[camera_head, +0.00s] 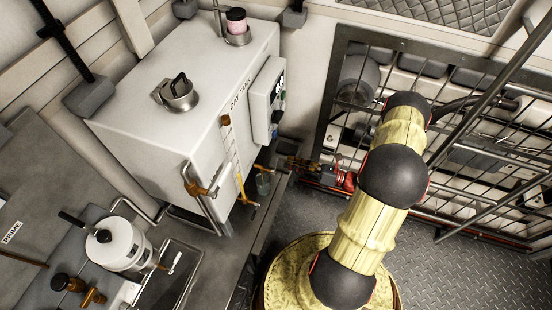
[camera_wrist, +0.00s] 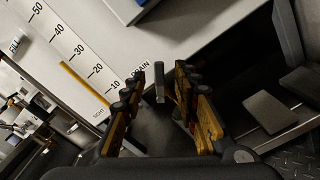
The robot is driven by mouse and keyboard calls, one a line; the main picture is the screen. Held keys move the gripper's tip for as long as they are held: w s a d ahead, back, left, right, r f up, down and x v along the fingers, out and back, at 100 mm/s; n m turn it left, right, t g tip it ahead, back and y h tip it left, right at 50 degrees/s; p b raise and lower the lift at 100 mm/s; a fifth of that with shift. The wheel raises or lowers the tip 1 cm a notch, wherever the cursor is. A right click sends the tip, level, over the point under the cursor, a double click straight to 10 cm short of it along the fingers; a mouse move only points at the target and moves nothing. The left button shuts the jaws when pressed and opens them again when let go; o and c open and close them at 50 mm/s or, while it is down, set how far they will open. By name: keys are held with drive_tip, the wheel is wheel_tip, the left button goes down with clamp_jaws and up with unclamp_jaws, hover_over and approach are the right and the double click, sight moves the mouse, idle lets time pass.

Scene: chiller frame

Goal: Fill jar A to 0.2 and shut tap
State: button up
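The white day tank (camera_head: 185,95) stands left of my arm, with a graduated sight gauge (camera_head: 232,150) on its near side. A small clear vessel (camera_head: 263,184), perhaps jar A, is low by the tank's right side; no label or level is readable. My gripper (camera_head: 300,165) points at the tank's right end. In the wrist view its two fingers (camera_wrist: 160,84) are apart.
A metal guard frame (camera_head: 450,140) with pipes stands to the right. A white canister (camera_head: 120,245) and an open tray (camera_head: 172,280) are at lower left. Chequered floor (camera_head: 450,270) is clear at lower right.

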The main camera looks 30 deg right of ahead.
sight(278, 160)
drive_tip(key=shift+b+x, duration=0.7)
drive_tip(key=shift+x, duration=2.35)
drive_tip(key=shift+a, duration=0.1)
drive_tip(key=shift+c, duration=1)
clamp_jaws()
